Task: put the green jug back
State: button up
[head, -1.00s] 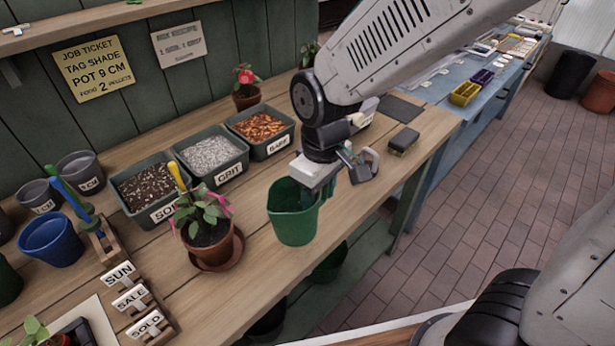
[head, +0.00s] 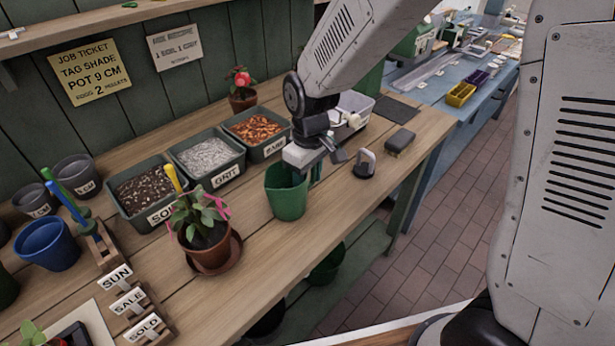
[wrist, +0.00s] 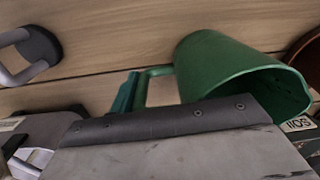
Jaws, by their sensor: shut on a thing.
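The green jug (head: 285,195) is upright at the middle of the wooden bench, in front of the grit and bark bins. My gripper (head: 315,172) is at its right side, shut on the jug's handle. In the wrist view the jug (wrist: 225,70) shows its open mouth and its handle, with a green fingertip (wrist: 127,95) at the handle. The rest of the fingers is hidden behind my gripper's body. I cannot tell whether the jug's base touches the bench.
A potted plant on a saucer (head: 228,262) stands left of the jug. Bins of soil (head: 143,190), grit (head: 208,157) and bark (head: 257,130) line the back. A grey-handled tool (head: 364,165) and a dark block (head: 400,141) lie to the right. Bench in front is clear.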

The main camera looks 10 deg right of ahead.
jog(key=o, duration=1.3)
jog(key=shift+f, duration=0.1)
notch_tip(320, 180, up, 12)
jog(key=shift+d+r, duration=0.15)
jog(key=s+d+r+m, duration=0.2)
jog(key=s+d, duration=0.3)
jog(key=s, duration=0.2)
jog(key=s+d+r+m+t, duration=0.1)
jog(key=s+d+r+m, duration=0.1)
jog(key=s+d, duration=0.3)
jog(key=s+d+r+m, duration=0.2)
jog(key=s+d+m, duration=0.2)
jog(key=s, duration=0.7)
jog(key=shift+d+r, duration=0.1)
jog(key=shift+d, duration=0.55)
